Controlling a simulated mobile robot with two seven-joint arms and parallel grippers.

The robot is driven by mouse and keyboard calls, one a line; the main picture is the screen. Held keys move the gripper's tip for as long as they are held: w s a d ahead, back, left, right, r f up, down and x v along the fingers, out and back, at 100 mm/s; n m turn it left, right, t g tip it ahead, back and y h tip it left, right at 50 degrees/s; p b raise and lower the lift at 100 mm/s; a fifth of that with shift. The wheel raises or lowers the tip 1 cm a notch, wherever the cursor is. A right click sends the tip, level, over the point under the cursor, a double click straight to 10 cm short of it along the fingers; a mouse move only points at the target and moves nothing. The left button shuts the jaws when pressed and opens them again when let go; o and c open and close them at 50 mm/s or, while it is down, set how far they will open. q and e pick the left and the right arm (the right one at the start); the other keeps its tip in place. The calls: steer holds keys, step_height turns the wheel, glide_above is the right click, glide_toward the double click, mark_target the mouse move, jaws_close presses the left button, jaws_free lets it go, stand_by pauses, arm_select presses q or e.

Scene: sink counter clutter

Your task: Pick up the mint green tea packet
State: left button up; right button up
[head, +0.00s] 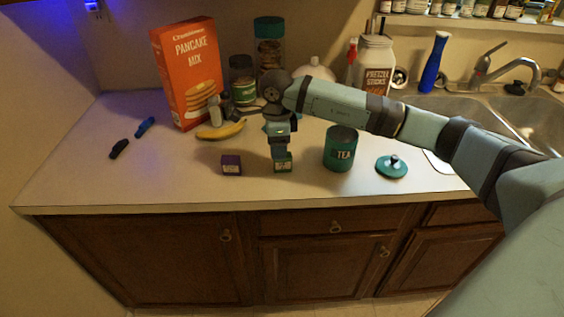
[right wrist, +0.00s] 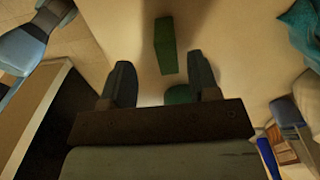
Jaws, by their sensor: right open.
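The small green packet (head: 283,166) stands on the counter near its front edge, left of the tea canister. My right gripper (head: 280,152) points down directly over it, with the fingertips close to its top. In the right wrist view the gripper (right wrist: 162,88) is open. A green block (right wrist: 178,94) shows low between the fingers, partly hidden by the gripper body, and a longer green block (right wrist: 165,45) lies beyond. I cannot tell which is the packet, or whether the fingers touch it.
A purple packet (head: 231,165) stands to the left. The teal tea canister (head: 340,150) and its lid (head: 391,167) are to the right. Behind are a banana (head: 221,131), a pancake mix box (head: 186,75) and jars. The front left counter is clear.

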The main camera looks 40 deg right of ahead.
mark_target(283, 163)
steer(key=shift+w+d+f+p, duration=0.1)
steer(key=shift+d+f+p, duration=0.1)
steer(key=shift+f, duration=1.35)
steer(key=shift+w+d+f+p, duration=0.1)
steer(key=shift+d+f+p, duration=0.1)
steer(key=shift+f, duration=1.35)
steer(key=c, duration=1)
